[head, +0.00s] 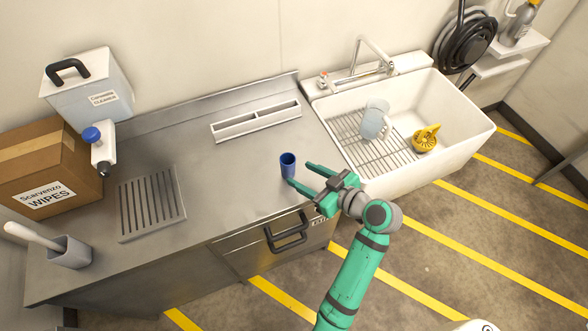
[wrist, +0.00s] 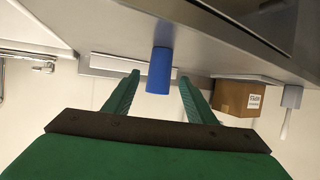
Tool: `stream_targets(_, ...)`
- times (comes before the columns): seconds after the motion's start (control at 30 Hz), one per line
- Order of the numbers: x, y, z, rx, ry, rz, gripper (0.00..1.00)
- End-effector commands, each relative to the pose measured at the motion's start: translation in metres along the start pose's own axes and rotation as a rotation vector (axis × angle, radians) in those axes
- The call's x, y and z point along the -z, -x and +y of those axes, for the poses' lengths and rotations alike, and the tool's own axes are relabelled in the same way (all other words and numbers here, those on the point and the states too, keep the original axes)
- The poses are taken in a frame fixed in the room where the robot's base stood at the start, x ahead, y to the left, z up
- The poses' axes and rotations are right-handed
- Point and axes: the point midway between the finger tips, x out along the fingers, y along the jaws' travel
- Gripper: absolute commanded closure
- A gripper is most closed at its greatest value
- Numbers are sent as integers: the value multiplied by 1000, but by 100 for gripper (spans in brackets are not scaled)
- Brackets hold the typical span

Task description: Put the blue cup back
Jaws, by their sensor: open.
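The blue cup (head: 288,165) stands upright on the steel counter (head: 225,165), near its front edge and left of the sink. My gripper (head: 299,175) is open at the counter's front edge, with its green fingers reaching toward the cup. In the wrist view, which looks upside down, the blue cup (wrist: 159,70) shows between the two fingertips (wrist: 158,85). The fingers do not appear closed on it, and I cannot tell whether either one touches it.
A white slotted holder (head: 256,120) lies behind the cup. A slotted drain plate (head: 151,203) lies to the left, near a cardboard box (head: 50,165). The white sink (head: 440,150) at right holds a rack, a pale jug (head: 374,119) and a yellow item (head: 426,138).

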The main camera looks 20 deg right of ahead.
Motion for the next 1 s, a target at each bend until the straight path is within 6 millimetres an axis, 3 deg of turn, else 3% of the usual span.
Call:
stream_targets(0.1, 0, 21, 0, -2, 0, 0, 49)
stream_targets(0.33, 0, 44, 0, 0, -1, 0, 49)
stream_targets(1.0, 0, 47, 0, 1, 0, -1, 49)
